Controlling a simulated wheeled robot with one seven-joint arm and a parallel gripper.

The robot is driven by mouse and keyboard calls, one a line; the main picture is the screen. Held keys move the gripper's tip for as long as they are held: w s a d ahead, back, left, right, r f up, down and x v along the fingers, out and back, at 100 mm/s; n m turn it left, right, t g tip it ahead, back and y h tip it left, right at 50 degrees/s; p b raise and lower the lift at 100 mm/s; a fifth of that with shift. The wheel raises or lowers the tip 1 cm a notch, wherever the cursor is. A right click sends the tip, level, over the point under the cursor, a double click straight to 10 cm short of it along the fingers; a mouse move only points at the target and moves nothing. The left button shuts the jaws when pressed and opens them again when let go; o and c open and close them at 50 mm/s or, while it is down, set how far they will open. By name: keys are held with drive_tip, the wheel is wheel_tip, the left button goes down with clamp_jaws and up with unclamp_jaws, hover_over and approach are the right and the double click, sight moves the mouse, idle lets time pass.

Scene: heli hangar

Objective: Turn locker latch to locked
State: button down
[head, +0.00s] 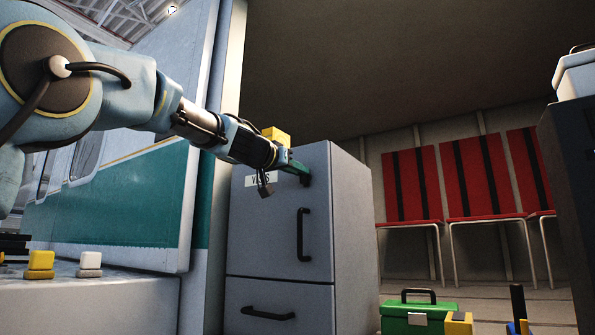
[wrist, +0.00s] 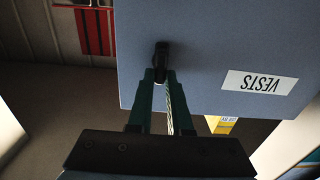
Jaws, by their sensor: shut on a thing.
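The grey locker (head: 265,225) stands in the middle of the head view, its upper door labelled VESTS (wrist: 260,82). The small black latch (head: 307,179) is near the upper right edge of that door. My gripper (head: 298,170) reaches it from the left. In the wrist view the latch (wrist: 161,52) lies at the tips of my green fingers (wrist: 160,76), which are shut on it. The label appears upside down there. The fingers hide part of the latch, and I cannot tell its exact angle.
A black door handle (head: 302,235) is below the latch, with a lower drawer handle (head: 268,314) further down. A yellow object (head: 276,135) is on top of the locker. A green toolbox (head: 418,315) sits to the right, before red folding seats (head: 485,175).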

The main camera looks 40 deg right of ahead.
drive_tip(key=shift+n, duration=0.4)
drive_tip(key=shift+w+a+f+n+b, duration=0.1)
drive_tip(key=shift+w+f+n+b, duration=0.1)
drive_tip(key=shift+n, duration=2.65)
drive_tip(key=shift+w+a+f+n+b, duration=0.1)
drive_tip(key=shift+w+f+n, duration=0.05)
drive_tip(key=shift+n, duration=2.65)
drive_tip(key=shift+w+f+n+b, duration=0.15)
drive_tip(key=shift+w+f+n, duration=0.05)
drive_tip(key=shift+n, duration=2.65)
drive_tip(key=c, duration=0.8)
unclamp_jaws()
drive_tip(key=shift+c, duration=0.2)
drive_tip(key=shift+a, duration=0.1)
